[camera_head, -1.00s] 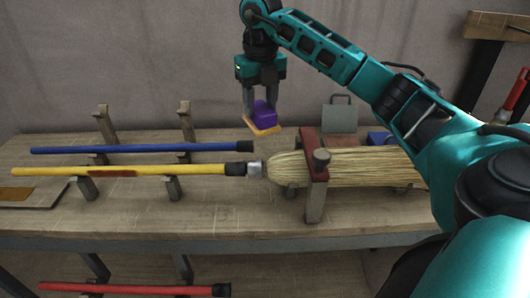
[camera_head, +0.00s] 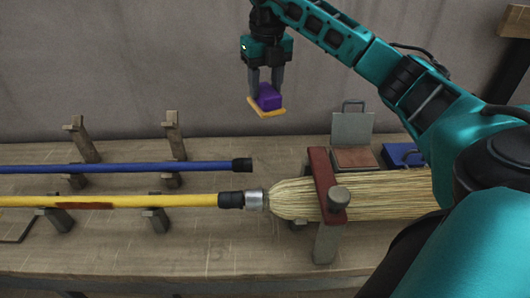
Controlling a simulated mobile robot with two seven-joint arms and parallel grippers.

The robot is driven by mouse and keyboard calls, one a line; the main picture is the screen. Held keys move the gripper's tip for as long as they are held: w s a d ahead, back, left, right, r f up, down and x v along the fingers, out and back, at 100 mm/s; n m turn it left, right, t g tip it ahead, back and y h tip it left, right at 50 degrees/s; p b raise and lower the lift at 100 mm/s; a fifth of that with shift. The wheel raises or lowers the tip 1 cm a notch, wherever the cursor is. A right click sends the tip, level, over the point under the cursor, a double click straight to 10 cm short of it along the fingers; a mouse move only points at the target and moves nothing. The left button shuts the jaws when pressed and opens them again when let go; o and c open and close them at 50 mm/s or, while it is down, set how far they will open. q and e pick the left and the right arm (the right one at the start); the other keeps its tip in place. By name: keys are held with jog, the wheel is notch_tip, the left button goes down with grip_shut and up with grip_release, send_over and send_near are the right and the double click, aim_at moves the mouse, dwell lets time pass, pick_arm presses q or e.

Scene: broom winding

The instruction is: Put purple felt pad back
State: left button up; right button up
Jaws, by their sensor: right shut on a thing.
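The purple felt pad (camera_head: 269,94), a purple block with a flat orange-yellow base, hangs in the air in front of the back wall. My right gripper (camera_head: 266,88) is shut on the purple block, with one grey finger on each side. The pad is above and behind the broom head, clear of the workbench (camera_head: 215,245). My left gripper is not in view.
A broom head (camera_head: 390,192) sits in a red-topped clamp (camera_head: 327,185), joined to a yellow handle (camera_head: 120,201). A blue pole (camera_head: 110,168) rests on wooden supports. An open box (camera_head: 352,130) and a blue case (camera_head: 403,156) stand at the back right.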

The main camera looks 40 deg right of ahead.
jog(key=shift+w+d, duration=0.15)
jog(key=shift+w, duration=0.05)
jog(key=shift+d+f, duration=0.1)
jog(key=shift+f, duration=0.25)
jog(key=shift+f+b, duration=0.65)
jog(key=shift+f, duration=9)
jog(key=o, duration=1.2)
jog(key=shift+r, duration=0.1)
